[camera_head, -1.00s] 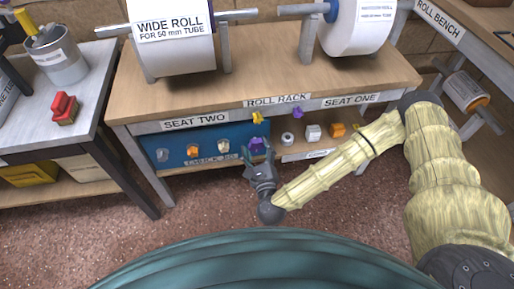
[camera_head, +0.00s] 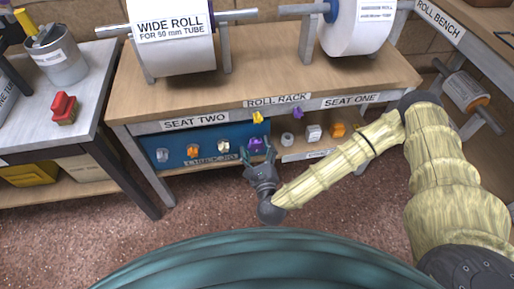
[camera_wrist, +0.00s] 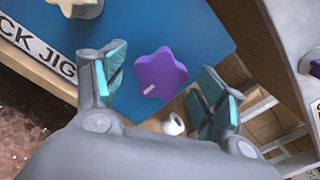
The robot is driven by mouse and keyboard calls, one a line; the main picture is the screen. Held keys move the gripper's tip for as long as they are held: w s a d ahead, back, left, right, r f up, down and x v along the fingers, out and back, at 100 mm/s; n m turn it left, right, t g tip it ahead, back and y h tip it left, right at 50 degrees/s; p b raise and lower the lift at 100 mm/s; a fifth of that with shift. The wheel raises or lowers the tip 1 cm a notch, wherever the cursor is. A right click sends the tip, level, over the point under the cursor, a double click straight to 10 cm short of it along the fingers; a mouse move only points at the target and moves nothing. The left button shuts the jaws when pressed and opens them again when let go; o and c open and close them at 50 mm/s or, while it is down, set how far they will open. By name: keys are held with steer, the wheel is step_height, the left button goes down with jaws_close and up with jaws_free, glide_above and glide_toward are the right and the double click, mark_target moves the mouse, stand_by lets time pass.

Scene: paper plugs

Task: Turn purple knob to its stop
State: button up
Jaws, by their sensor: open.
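A purple lobed knob (camera_head: 256,145) sits at the right end of the blue check jig panel (camera_head: 180,156) under the roll rack. In the wrist view the purple knob (camera_wrist: 165,72) faces me, with a short white mark toward its lower left. My gripper (camera_head: 258,156) is open just in front of it. In the wrist view the teal-padded fingers of my gripper (camera_wrist: 161,80) stand on either side of the knob, with visible gaps and nothing held. A second, smaller purple knob (camera_head: 297,112) is on the rack's front edge.
A yellow knob (camera_head: 258,117) is on the rack edge above. Grey, orange and cream knobs (camera_head: 223,146) are left on the panel. Grey, white and orange parts (camera_head: 338,130) stand on the shelf to the right. Open floor (camera_head: 215,205) lies in front.

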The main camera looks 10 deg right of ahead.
mark_target(257, 148)
steer(key=shift+s, duration=0.1)
steer(key=shift+s, duration=1.9)
